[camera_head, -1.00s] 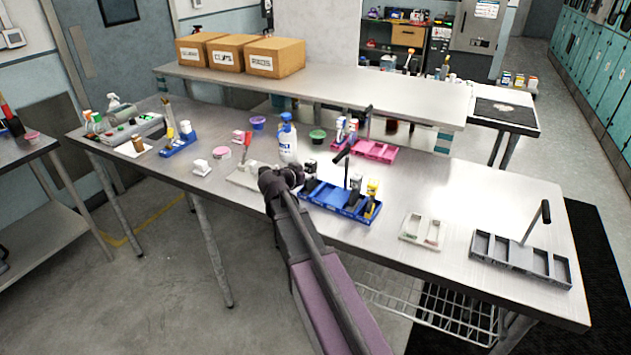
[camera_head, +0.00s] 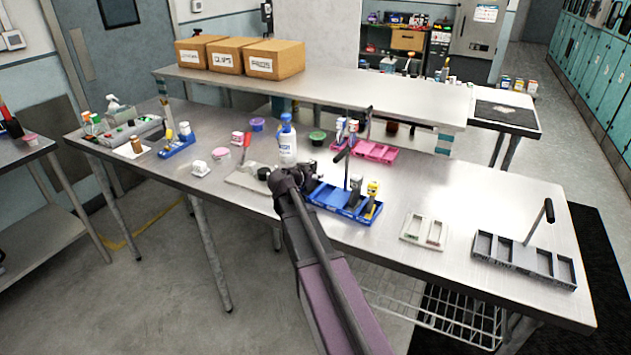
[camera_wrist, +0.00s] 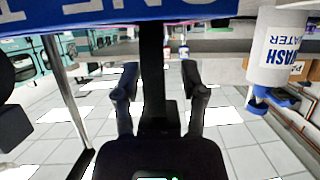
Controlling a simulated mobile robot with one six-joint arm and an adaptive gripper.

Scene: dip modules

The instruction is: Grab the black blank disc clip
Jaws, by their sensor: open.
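The wrist view is upside down. A black upright clip (camera_wrist: 153,62) rises from behind the rim of a blue tray (camera_wrist: 215,9), between my gripper's two fingers. It looks like the black blank disc clip, though its label is not readable. My gripper (camera_wrist: 160,92) is open, its fingers on either side of the clip with gaps showing. In the head view my gripper (camera_head: 300,178) is at the left end of the blue tray (camera_head: 335,196); my arm hides that end and the clip there. A dark clip (camera_head: 355,190) and a yellow-marked clip (camera_head: 373,192) stand at the tray's right.
The tray's upright handle (camera_head: 346,172) stands to the right of my gripper. The wash bottle (camera_head: 287,142) stands close behind it; it also shows in the wrist view (camera_wrist: 278,50). A pink tray (camera_head: 377,151) is behind, a small pale tray (camera_head: 425,229) and a grey tray (camera_head: 525,256) right.

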